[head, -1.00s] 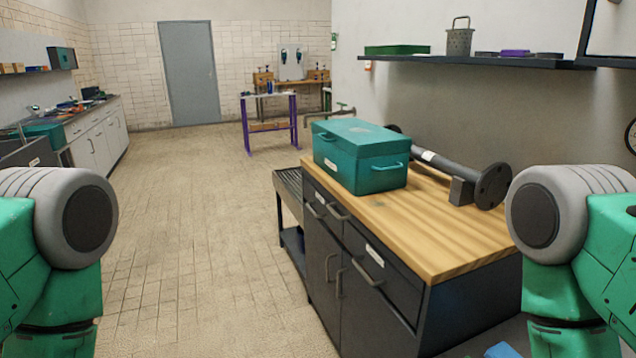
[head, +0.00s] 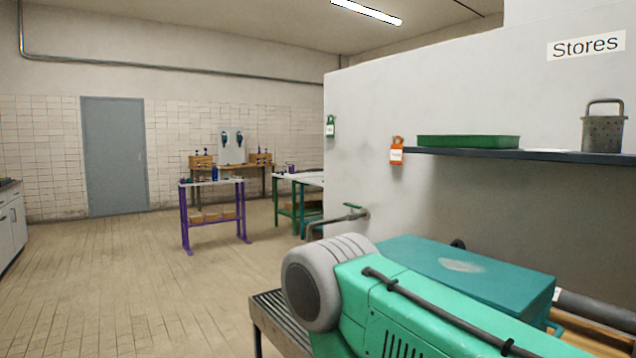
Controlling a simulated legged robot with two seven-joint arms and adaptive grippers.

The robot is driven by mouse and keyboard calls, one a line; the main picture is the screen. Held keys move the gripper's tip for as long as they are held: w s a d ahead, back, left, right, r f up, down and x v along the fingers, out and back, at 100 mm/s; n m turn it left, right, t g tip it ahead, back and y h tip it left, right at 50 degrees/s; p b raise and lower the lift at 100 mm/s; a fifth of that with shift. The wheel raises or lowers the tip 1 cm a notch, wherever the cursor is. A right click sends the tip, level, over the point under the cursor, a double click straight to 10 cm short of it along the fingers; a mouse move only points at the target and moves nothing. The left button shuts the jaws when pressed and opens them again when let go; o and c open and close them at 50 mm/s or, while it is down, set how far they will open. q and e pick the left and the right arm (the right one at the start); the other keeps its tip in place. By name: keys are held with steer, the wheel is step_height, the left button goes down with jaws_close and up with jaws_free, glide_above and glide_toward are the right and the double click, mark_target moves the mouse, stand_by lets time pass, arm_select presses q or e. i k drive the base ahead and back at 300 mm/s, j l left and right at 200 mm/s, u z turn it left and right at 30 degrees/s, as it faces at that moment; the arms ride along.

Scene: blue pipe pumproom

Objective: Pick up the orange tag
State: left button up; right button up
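An orange tag (head: 397,151) with a white label hangs on the grey wall in the head view, just left of the dark shelf's end. A green tag (head: 330,126) hangs further left on the same wall. A green and grey arm of mine reaches across the lower right, in front of the teal box, well below the orange tag. No gripper fingers show for either arm.
The teal box (head: 480,272) stands at lower right, with a dark pipe (head: 595,308) behind it. The dark shelf (head: 480,155) holds a green tray (head: 468,142) and a metal basket (head: 603,130). A slatted bench (head: 277,318) stands below my arm. The floor (head: 130,290) at left is clear.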

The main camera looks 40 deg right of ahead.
mark_target(396, 154)
steer(key=i+j, duration=0.1)
steer(key=i, duration=1.85)
steer(key=i+l+z, duration=0.1)
steer(key=i+z, duration=0.6)
steer(key=z, duration=0.25)
steer(key=i+j+z, duration=0.25)
steer(key=z, duration=0.2)
steer(key=i, duration=0.1)
